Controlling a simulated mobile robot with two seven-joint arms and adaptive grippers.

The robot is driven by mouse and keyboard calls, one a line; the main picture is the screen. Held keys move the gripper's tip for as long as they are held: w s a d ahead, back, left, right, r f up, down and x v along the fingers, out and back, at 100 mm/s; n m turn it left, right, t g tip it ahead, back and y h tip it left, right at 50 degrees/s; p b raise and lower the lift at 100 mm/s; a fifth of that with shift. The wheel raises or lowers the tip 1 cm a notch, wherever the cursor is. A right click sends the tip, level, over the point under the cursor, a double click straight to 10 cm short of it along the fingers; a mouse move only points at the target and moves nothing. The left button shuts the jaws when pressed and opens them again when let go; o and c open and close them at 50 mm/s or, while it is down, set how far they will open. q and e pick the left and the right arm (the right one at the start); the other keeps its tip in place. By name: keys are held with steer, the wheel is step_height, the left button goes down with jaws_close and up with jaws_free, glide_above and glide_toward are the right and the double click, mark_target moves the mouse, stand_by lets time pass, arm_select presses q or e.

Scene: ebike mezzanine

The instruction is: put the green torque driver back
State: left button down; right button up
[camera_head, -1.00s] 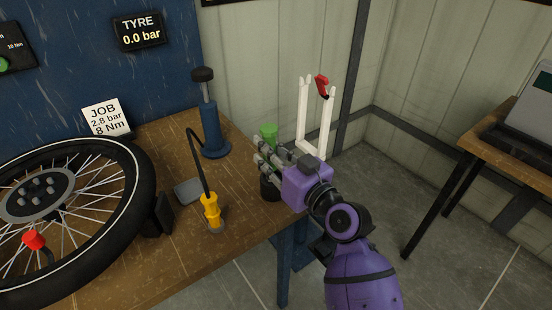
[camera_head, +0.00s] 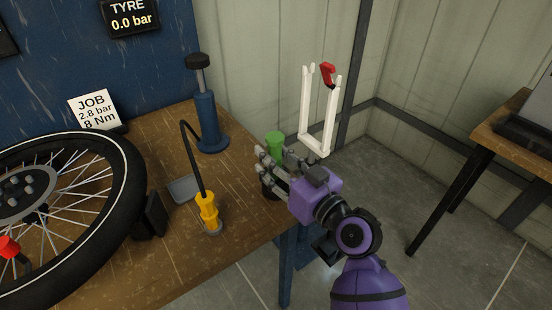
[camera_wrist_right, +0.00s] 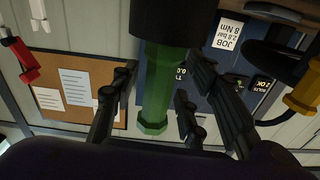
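The green torque driver (camera_head: 275,143) stands upright in a black round holder (camera_head: 270,190) at the bench's right edge. In the right wrist view, which is upside down, the green handle (camera_wrist_right: 160,85) hangs between my fingers from the dark holder (camera_wrist_right: 165,22). My right gripper (camera_head: 265,164) is open, with its grey fingers on both sides of the handle. A gap shows on the left side in the wrist view; contact on the other side is unclear. The fingers hide part of the handle and holder in the head view. My left gripper is out of view.
A yellow-handled tool (camera_head: 207,210) with a black cable, a blue pump (camera_head: 207,120) and a wheel (camera_head: 128,180) stand on the bench (camera_head: 250,220) to the left. A white fork stand (camera_head: 318,140) with a red lever rises behind my right gripper.

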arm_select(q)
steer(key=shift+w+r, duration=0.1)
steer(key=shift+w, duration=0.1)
arm_select(e)
steer(key=shift+r, duration=0.35)
arm_select(q)
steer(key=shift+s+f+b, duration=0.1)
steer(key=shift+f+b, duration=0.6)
steer(key=shift+b, duration=0.1)
arm_select(e)
steer(key=v, duration=1.2)
steer(key=shift+f, duration=0.1)
